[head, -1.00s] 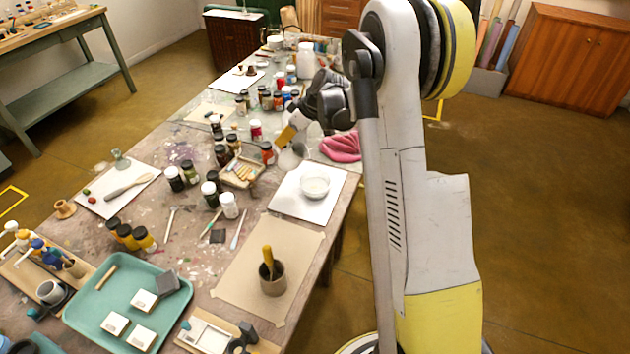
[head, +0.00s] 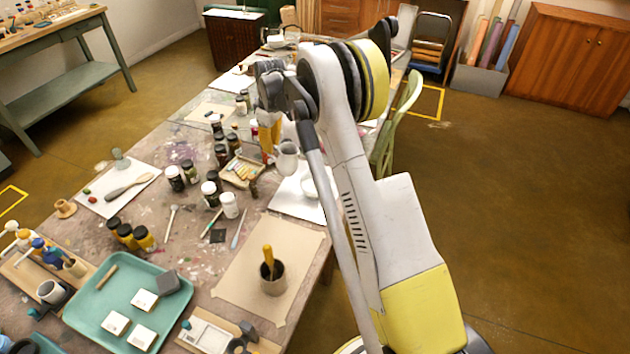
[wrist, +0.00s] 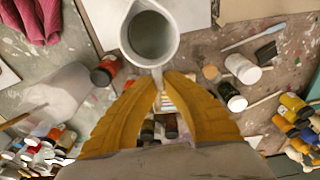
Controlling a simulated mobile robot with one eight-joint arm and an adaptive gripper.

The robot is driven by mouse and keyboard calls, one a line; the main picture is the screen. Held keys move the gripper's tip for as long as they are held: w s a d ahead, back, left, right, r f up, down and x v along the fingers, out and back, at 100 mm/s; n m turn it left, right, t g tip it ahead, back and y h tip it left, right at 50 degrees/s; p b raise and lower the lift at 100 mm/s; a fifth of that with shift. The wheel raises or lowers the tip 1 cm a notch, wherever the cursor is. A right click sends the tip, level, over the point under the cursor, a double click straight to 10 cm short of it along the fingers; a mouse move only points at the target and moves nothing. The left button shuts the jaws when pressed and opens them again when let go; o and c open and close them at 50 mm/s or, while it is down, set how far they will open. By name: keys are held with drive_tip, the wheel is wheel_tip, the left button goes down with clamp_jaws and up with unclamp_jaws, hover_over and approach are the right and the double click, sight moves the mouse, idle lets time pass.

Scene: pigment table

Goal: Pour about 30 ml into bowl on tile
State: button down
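My gripper (head: 268,136) has yellow fingers that are shut on the handle of a pale grey jug (head: 287,158). In the wrist view my gripper (wrist: 160,84) meets the handle, and the jug (wrist: 150,36) opens towards the camera. The jug looks about upright; its liquid level is unclear. The white bowl (head: 309,186) stands on the white tile (head: 287,203), to the right of and below the jug in the head view. My arm covers part of the bowl and tile. The tile also shows in the wrist view (wrist: 196,18), where I cannot make out the bowl.
Dark jars (head: 221,155) and a box of pastels (head: 241,172) stand left of the jug. A pink cloth (wrist: 35,20) lies at the wrist view's upper left.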

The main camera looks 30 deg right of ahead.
drive_tip(key=shift+w+f+g+h, duration=0.2)
drive_tip(key=shift+f+g+h, duration=0.1)
drive_tip(key=shift+f+g, duration=0.2)
drive_tip(key=shift+r, duration=0.1)
drive_tip(key=shift+a, duration=0.1)
idle(1.6)
